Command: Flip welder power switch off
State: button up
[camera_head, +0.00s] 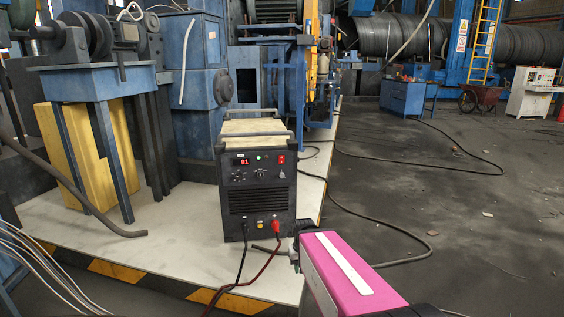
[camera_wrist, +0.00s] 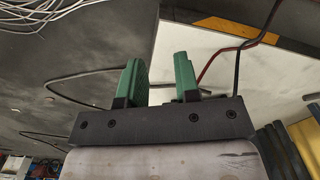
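The welder (camera_head: 258,200) is a black box with a tan top and carrying handles, standing upright on the pale platform in the head view. A small red switch (camera_head: 282,159) sits at the upper right of its front panel. The red digital display (camera_head: 243,161) is lit. Whether the switch rocker is up or down is too small to tell. My gripper shows in the wrist view (camera_wrist: 160,65) with its two green fingers apart and nothing between them. In the head view, my arm's end is low, near the welder's lower right front, below the switch and apart from it.
A black cable and a red cable (camera_head: 266,263) hang from the welder's lower front. The platform (camera_head: 170,235) has a yellow-black striped edge. A blue machine table (camera_head: 95,82) stands at left. Dark floor (camera_head: 470,220) at right is mostly open, with cables across it.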

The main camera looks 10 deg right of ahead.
jog(key=shift+w, duration=0.3)
grip_shut()
jog(key=w+r+n+t, duration=0.3)
jog(key=w+n+t, duration=0.1)
jog(key=w, duration=0.6)
jog(key=w+r+n+t, duration=0.2)
jog(key=w+n+t, duration=0.25)
jog(key=w, duration=0.55)
jog(key=w+r+n+t, duration=0.9)
jog(key=w+r+t, duration=0.2)
jog(key=w+r, duration=0.4)
jog(key=shift+w+r, duration=0.2)
jog(key=shift+r, duration=0.55)
jog(key=shift+n, duration=0.25)
